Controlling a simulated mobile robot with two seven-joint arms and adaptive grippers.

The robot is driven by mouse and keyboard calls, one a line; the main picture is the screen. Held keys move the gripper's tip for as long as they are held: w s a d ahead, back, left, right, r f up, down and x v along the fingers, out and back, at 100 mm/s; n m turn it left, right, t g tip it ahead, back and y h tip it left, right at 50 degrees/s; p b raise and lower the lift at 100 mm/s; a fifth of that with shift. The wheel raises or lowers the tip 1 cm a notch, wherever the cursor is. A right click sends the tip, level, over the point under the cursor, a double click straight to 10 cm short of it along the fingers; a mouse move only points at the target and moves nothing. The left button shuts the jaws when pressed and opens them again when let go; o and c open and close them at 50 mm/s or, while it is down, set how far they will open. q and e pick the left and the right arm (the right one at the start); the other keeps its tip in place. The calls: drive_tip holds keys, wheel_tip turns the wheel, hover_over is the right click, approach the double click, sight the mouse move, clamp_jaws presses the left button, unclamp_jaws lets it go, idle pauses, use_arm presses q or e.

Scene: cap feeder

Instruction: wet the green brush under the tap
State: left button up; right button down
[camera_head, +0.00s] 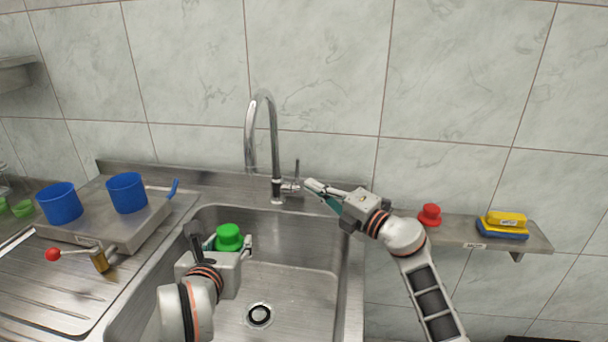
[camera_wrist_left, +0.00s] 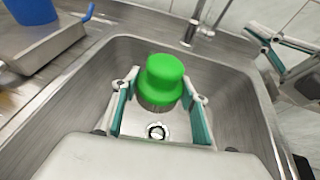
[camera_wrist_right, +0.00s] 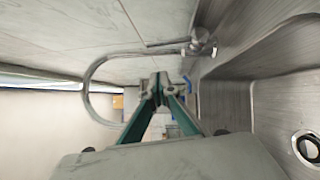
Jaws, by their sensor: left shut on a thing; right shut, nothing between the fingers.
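The green brush (camera_head: 229,237) is held in my left gripper (camera_head: 226,243) over the sink basin. In the left wrist view the green brush (camera_wrist_left: 161,80) sits between the fingers, bristles downward. The tap (camera_head: 265,140) has a tall curved spout, and the brush is below and a little left of it. No water stream shows. The tap handle (camera_head: 296,178) stands at the right of the tap base. My right gripper (camera_head: 310,186) is shut and empty, its tips beside the handle; whether they touch it I cannot tell. The right wrist view shows its fingers (camera_wrist_right: 160,84) together.
The sink basin (camera_head: 300,290) has a drain (camera_head: 259,314). At right, a shelf (camera_head: 530,238) holds a red brush (camera_head: 430,214) and a yellow-and-blue sponge (camera_head: 505,222).

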use_arm(q)
drive_tip(key=shift+f+b, duration=0.35)
drive_tip(key=shift+f, duration=0.4)
drive_tip(key=shift+f+b, duration=0.4)
drive_tip(key=shift+f, duration=0.7)
use_arm(e)
drive_tip(key=w+a, duration=0.2)
drive_tip(key=w, duration=0.4)
drive_tip(key=shift+w+a+r, duration=0.15)
drive_tip(key=shift+a+r, duration=0.05)
drive_tip(key=shift+r, duration=0.25)
